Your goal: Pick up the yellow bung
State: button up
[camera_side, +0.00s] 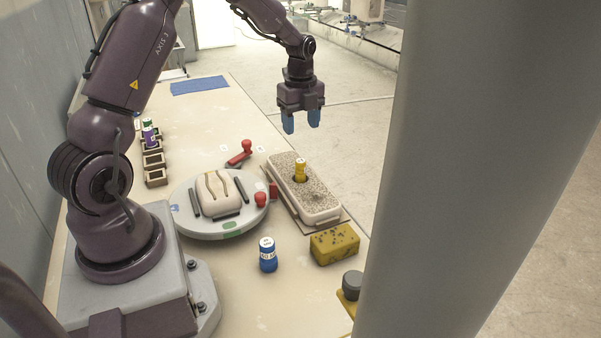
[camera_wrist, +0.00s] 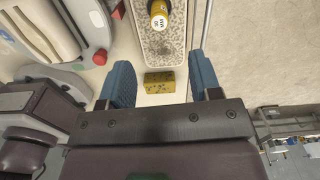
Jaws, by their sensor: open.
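The yellow bung (camera_side: 300,168) stands upright in the speckled tray (camera_side: 318,208), with a dark ring around its foot. In the wrist view the yellow bung (camera_wrist: 158,14) shows at the top edge, partly cut off, with a white label on its top.
A round turntable (camera_side: 228,228) with a pale block stands left of the tray. A blue bung (camera_side: 268,255) and a yellow sponge-like block (camera_side: 334,244) are in front. A red clamp (camera_side: 240,154) lies behind. A slotted rack (camera_side: 155,160) is at left. A grey column hides the right.

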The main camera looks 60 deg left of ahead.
aim_at(301, 161)
jog(key=shift+f+m, duration=0.4)
notch_tip(301, 161, down, 12)
jog(key=shift+f, duration=0.1)
dwell(0.3)
jog(key=c, duration=1)
